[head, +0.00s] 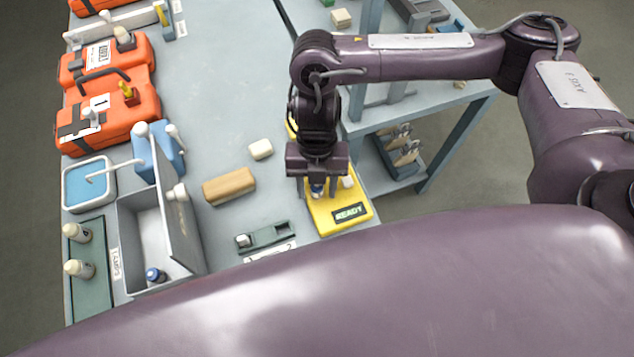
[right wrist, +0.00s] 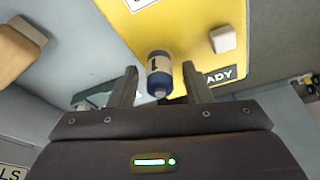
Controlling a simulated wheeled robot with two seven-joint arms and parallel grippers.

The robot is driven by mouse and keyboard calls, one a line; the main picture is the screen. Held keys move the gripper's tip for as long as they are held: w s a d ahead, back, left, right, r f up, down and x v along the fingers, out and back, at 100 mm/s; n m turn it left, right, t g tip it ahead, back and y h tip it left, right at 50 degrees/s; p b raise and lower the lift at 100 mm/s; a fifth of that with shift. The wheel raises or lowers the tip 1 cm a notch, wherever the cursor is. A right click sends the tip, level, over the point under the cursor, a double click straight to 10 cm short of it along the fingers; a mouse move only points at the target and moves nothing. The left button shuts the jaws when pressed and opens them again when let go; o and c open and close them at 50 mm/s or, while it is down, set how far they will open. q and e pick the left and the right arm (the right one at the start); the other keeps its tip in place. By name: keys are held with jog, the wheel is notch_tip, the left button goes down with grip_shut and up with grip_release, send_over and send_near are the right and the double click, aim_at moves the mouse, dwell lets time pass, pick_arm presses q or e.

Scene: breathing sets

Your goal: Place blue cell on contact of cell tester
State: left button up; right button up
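The yellow cell tester (head: 325,218), with a READY display (head: 350,213), lies at the front right edge of the bench. My right gripper (head: 317,178) points down over it. A blue-and-white cell (head: 317,188) shows below the gripper, over the tester's yellow top. In the right wrist view the cell (right wrist: 159,76) is between the two fingertips (right wrist: 160,82), with a visible gap on each side, so the gripper is open around it. The cell looks roughly upright; the contact under it is hidden, and I cannot tell whether they touch. My left gripper is not in view.
A grey bin (head: 135,230) with a raised lid holds another blue-topped cell (head: 155,275). A wooden block (head: 229,186), a white block (head: 260,149) and a small grey-green device (head: 265,237) lie left of the tester. Orange cases (head: 115,105) stand at the far left.

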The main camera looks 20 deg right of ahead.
jog(key=shift+r, duration=0.25)
jog(key=a+v, duration=0.1)
jog(key=v, duration=1)
jog(key=shift+d+r, duration=0.4)
jog(key=shift+d, duration=0.1)
jog(key=shift+w, duration=0.1)
